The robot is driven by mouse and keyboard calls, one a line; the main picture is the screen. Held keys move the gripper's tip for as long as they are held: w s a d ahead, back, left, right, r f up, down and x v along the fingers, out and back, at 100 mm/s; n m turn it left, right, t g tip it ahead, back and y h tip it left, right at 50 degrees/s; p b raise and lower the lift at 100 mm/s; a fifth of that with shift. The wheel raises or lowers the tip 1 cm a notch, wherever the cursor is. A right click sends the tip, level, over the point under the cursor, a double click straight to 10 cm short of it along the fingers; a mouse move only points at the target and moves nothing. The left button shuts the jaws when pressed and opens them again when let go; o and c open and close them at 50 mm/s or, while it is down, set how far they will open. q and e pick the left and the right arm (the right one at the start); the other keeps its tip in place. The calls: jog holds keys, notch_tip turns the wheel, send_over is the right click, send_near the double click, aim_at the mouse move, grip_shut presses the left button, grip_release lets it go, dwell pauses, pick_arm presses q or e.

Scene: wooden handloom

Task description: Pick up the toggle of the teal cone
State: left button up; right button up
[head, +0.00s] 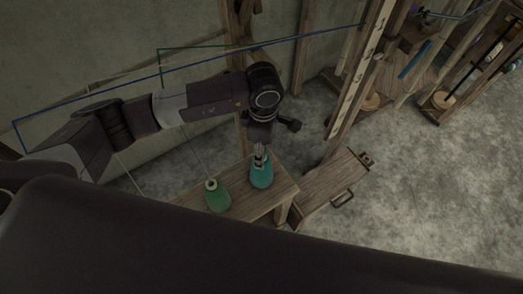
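The teal cone (262,175) stands upright on a small wooden bench (245,211) near the middle of the head view. My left gripper (260,159) points down over its top, with the fingertips at or just above the tip. The toggle cannot be made out; the fingers cover that spot. The fingers are too small and dark to tell whether they are open or shut. A green cone (217,196) stands on the same bench, to the left of the teal one. My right gripper is not in view.
A blue thread (308,38) runs across behind my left arm. A wooden board with a handle (335,182) lies right of the bench. Loom posts (357,70) rise behind it. Open concrete floor (430,185) is at the right.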

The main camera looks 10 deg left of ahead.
pick_arm(q)
jog(key=shift+f, duration=0.35)
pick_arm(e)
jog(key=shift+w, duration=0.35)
pick_arm(q)
jog(key=shift+c, duration=0.6)
jog(key=c, duration=0.7)
jog(key=shift+c, duration=0.2)
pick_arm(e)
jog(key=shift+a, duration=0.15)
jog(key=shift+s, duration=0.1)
pick_arm(q)
notch_tip(320, 180, up, 20)
jog(key=b, duration=0.3)
jog(key=shift+b, duration=0.3)
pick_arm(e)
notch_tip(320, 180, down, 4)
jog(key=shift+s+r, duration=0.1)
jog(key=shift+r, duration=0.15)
